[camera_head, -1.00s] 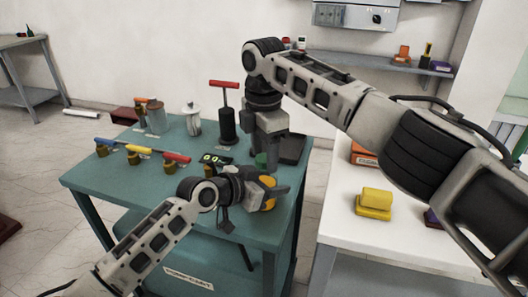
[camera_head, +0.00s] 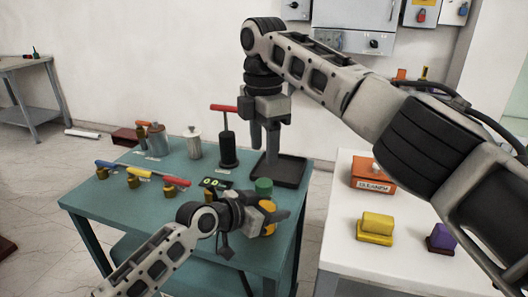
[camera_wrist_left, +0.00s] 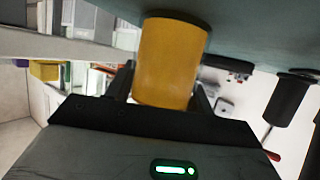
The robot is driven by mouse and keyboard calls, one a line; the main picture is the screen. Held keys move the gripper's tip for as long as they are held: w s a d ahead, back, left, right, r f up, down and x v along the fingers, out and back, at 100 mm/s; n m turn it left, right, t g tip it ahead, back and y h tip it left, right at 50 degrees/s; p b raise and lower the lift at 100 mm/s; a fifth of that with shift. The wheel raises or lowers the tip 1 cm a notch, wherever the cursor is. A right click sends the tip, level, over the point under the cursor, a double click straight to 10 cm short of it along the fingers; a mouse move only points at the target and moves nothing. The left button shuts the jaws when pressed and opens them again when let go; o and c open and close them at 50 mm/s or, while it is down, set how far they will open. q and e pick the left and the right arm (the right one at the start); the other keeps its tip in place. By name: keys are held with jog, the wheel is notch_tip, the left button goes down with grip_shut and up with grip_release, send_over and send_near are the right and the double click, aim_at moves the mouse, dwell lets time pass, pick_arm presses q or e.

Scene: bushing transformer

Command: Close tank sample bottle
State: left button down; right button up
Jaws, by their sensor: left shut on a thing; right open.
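The amber sample bottle (camera_head: 268,230) stands near the front right of the teal table, partly hidden by my left gripper (camera_head: 274,214). That gripper is shut around it from the side. In the left wrist view, which looks upside down, the bottle (camera_wrist_left: 168,60) is upright against the table top between the fingers. A green cap (camera_head: 264,186) shows directly above the bottle in the head view and appears to be on it. I cannot tell how firmly it is seated. My right gripper (camera_head: 264,146) is open and empty, pointing down above the cap with a clear gap.
A black pump with a red handle (camera_head: 227,150) and a dark tray (camera_head: 290,172) stand behind the bottle. Grey cans (camera_head: 192,145), valves on coloured bars (camera_head: 133,177) and a small display (camera_head: 214,184) are to the left. A white table (camera_head: 345,225) with colored blocks is at right.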

aim_at(264, 182)
jog(key=shift+f, duration=0.1)
jog(key=shift+f, duration=4)
jog(key=c, duration=1)
jog(key=o, duration=1.1)
jog(key=shift+c, duration=0.2)
jog(key=shift+r, duration=0.1)
jog(key=shift+r, duration=2.2)
jog(key=o, duration=0.6)
